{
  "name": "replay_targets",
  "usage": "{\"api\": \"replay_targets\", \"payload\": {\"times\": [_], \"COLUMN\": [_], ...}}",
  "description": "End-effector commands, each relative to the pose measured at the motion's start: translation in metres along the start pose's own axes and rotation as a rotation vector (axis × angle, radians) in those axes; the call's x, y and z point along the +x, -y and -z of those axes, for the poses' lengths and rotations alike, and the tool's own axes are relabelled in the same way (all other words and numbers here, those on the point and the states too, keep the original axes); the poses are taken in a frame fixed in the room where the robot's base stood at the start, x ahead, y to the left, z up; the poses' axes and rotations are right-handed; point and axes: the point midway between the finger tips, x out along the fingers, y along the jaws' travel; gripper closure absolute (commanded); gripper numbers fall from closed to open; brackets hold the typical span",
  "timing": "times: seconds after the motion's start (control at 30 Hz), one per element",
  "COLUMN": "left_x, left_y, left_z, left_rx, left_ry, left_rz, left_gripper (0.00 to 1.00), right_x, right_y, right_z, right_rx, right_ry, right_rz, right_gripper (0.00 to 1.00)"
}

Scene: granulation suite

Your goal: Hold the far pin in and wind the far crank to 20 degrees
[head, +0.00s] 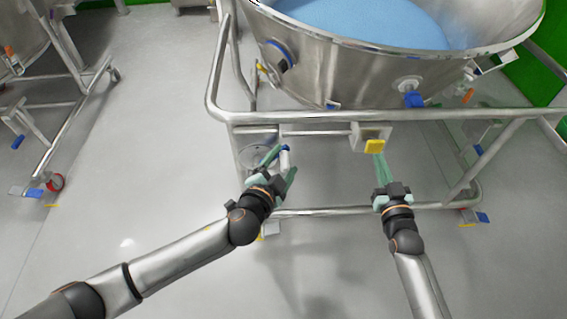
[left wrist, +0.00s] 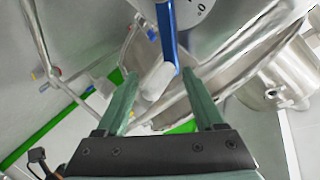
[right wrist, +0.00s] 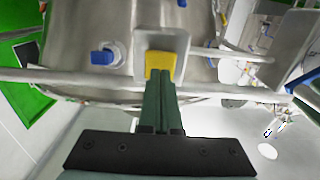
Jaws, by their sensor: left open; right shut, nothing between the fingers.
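The crank has a blue arm (left wrist: 167,35) and a pale grey handle (left wrist: 157,80). It is mounted at a grey dial (left wrist: 200,12) with small marks, one of them a 0. In the head view the handle (head: 285,161) is between the spread fingers of my left gripper (head: 284,164), which is open around it. The yellow pin (head: 374,146) sticks out of a grey bracket (head: 371,130) on the frame rail. My right gripper (head: 377,158) is shut and empty. Its fingertips are at the yellow pin (right wrist: 160,64) and seem to touch its face.
A steel bowl (head: 330,82) with blue powder (head: 370,22) stands on a tubular wheeled frame (head: 221,60) before me. A blue-handled fitting (head: 413,99) is on its side. Another wheeled frame (head: 55,150) is at the left. The floor between is clear.

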Motion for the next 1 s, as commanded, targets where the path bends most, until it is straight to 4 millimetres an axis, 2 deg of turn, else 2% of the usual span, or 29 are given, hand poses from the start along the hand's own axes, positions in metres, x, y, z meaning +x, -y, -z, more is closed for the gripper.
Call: {"api": "replay_targets", "payload": {"times": [0.67,1.0], "left_x": [0.0,0.0], "left_y": [0.0,0.0], "left_z": [0.0,0.0], "left_rx": [0.0,0.0], "left_ry": [0.0,0.0], "left_rz": [0.0,0.0], "left_gripper": [0.3,0.68], "right_x": [0.028,0.027], "right_y": [0.0,0.0], "right_z": [0.001,0.001], "right_rx": [0.0,0.0], "right_ry": [-0.001,-0.001], "right_rz": [0.001,0.0], "right_gripper": [1.0,1.0]}}
